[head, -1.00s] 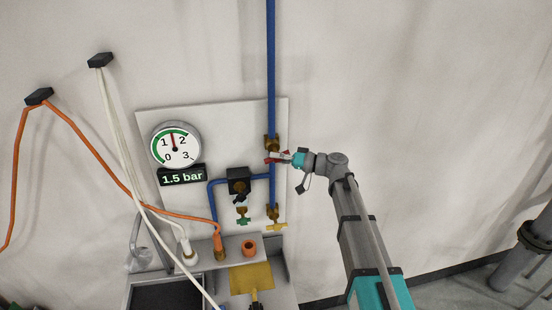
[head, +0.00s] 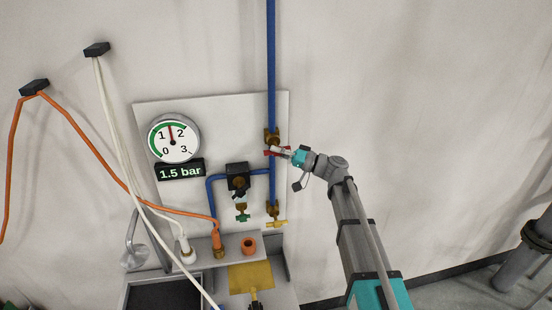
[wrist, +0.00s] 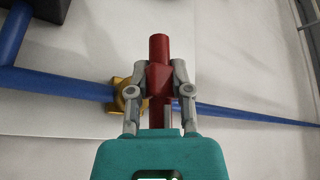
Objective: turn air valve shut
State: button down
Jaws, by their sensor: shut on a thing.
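The air valve is a brass body (head: 272,136) on the vertical blue pipe, with a red handle (head: 268,152). In the head view the handle lies roughly across the pipe. My gripper (head: 281,152) reaches it from the right. In the wrist view my gripper (wrist: 160,85) has its two grey fingers closed on either side of the red handle (wrist: 159,48), touching it. The brass valve body (wrist: 128,95) shows partly behind the left finger. The fingers hide part of the handle.
A round gauge (head: 173,139) at left has its needle near 1.5, and the display (head: 180,171) reads 1.5 bar. Orange (head: 92,142) and white hoses hang left.

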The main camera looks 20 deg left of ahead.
jog(key=shift+f+y+b, duration=0.15)
jog(key=shift+y+b, duration=0.45)
jog(key=shift+m, duration=0.4)
jog(key=shift+r, duration=0.2)
jog(key=c, duration=0.5)
grip_release()
jog(key=shift+c, duration=0.2)
